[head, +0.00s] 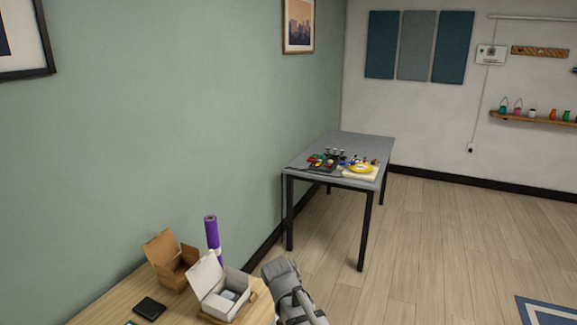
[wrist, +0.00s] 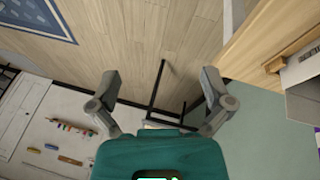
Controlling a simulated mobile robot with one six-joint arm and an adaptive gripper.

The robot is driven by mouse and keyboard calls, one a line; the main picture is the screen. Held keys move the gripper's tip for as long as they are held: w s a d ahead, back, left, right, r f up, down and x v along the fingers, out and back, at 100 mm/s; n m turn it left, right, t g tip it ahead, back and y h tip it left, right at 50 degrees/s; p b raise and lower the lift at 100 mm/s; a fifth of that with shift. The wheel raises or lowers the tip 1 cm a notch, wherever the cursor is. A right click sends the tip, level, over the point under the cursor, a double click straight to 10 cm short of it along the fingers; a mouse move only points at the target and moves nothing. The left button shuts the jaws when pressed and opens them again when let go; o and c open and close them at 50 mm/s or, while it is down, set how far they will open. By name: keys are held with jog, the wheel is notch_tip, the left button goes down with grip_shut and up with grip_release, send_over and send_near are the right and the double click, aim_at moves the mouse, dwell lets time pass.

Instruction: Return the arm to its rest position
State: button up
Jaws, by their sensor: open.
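My gripper (wrist: 160,88) shows in the wrist view with its two fingers spread wide apart and nothing between them. Beyond the fingers lie the wood floor and the dark legs of a table. In the head view part of my arm (head: 285,285) rises at the bottom, just right of the near wooden table's edge. The fingertips cannot be made out in the head view.
The near wooden table (head: 110,300) holds an open cardboard box (head: 170,262), an open white box (head: 222,290), a purple roll (head: 212,232) and a dark flat item (head: 149,308). A grey table (head: 350,144) with small items stands farther back.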

jog(key=s+d+n+g+y, duration=0.1)
jog(key=s+d, duration=0.3)
jog(key=d, duration=0.3)
jog(key=s+d+n+g+y, duration=0.1)
jog(key=s+d+y, duration=0.1)
jog(key=s+d, duration=0.3)
jog(key=shift+d+f+g+y+p, duration=0.25)
jog(key=shift+d+g+y+p, duration=0.1)
jog(key=shift+d, duration=0.7)
